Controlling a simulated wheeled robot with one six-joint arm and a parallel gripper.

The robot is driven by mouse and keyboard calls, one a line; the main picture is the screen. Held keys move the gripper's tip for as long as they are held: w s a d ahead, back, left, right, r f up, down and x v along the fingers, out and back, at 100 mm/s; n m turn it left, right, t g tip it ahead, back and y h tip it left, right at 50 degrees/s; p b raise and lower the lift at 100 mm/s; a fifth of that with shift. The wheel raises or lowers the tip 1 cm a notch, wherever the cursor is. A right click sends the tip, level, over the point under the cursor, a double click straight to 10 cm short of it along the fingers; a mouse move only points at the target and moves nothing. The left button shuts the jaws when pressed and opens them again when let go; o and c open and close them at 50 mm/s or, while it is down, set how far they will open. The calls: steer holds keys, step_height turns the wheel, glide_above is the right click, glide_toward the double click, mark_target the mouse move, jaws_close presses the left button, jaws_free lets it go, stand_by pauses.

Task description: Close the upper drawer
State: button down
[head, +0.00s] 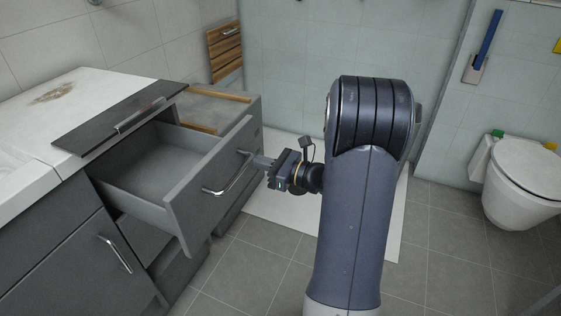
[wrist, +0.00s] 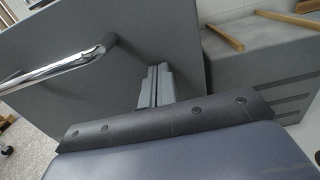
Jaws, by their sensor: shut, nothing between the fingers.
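The upper drawer (head: 196,180) is pulled well out of the grey cabinet in the head view, and its inside looks empty. Its front panel carries a curved metal handle (head: 229,175). My gripper (head: 262,161) is shut and empty, with its fingers pointing at the drawer front near the right end of the handle. In the wrist view my gripper's fingers (wrist: 155,88) are together in front of the drawer panel (wrist: 125,75), right of the handle (wrist: 60,67). Whether the fingertips touch the panel I cannot tell.
A dark loose panel with a handle (head: 120,116) lies on the worktop above the drawer. A lower cabinet door (head: 75,265) is at the left. A white toilet (head: 520,180) stands far right. Tiled floor (head: 255,265) is clear before the cabinet.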

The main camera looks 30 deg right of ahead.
glide_above(187, 155)
steer(key=shift+s+d, duration=0.15)
steer(key=shift+s, duration=0.3)
steer(key=shift+w, duration=0.25)
steer(key=shift+w+a+r, duration=0.15)
steer(key=shift+a+r, duration=0.05)
steer(key=shift+a, duration=0.05)
steer(key=shift+r, duration=0.1)
